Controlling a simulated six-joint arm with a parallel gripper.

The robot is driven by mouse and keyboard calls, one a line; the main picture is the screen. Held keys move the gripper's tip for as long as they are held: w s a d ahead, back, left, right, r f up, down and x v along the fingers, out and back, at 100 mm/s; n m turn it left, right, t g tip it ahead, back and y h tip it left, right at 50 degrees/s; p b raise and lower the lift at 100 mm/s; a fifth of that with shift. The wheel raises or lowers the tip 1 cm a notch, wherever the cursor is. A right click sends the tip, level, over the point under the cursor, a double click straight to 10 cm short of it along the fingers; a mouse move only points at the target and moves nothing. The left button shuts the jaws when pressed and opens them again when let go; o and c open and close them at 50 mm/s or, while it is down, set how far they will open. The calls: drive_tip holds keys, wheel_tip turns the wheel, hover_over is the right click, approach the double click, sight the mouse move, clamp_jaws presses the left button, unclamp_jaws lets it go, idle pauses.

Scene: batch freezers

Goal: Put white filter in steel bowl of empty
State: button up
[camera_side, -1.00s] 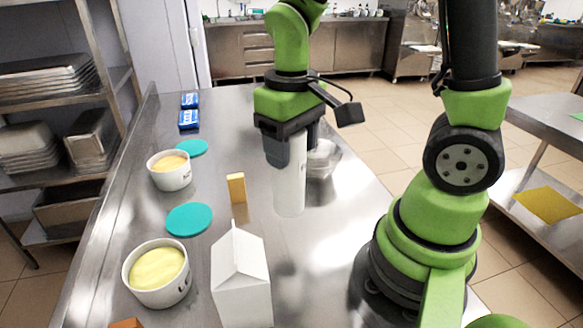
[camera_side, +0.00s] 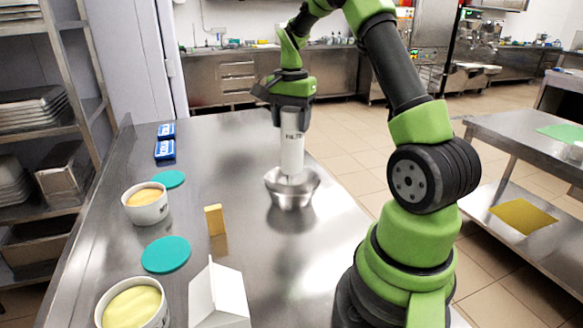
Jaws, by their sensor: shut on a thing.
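The white filter (camera_side: 292,156) is an upright white cylinder with dark lettering near its top. My gripper (camera_side: 291,122) is shut on its upper end. The steel bowl (camera_side: 292,189) stands on the steel table, directly below the filter in the picture. The filter's lower end is at the bowl's opening and overlaps the rim; I cannot tell whether it touches the bottom of the bowl.
On the steel table (camera_side: 240,262), left of the bowl, are a yellow block (camera_side: 214,219), two teal discs (camera_side: 166,254), two tubs with yellow contents (camera_side: 146,204) and blue packets (camera_side: 165,149). A white carton (camera_side: 219,296) stands in front.

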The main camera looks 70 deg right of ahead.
sight(291, 153)
wheel_tip(291, 153, down, 8)
drive_tip(key=shift+r, duration=0.1)
drive_tip(key=shift+f, duration=0.2)
drive_tip(key=o, duration=1.4)
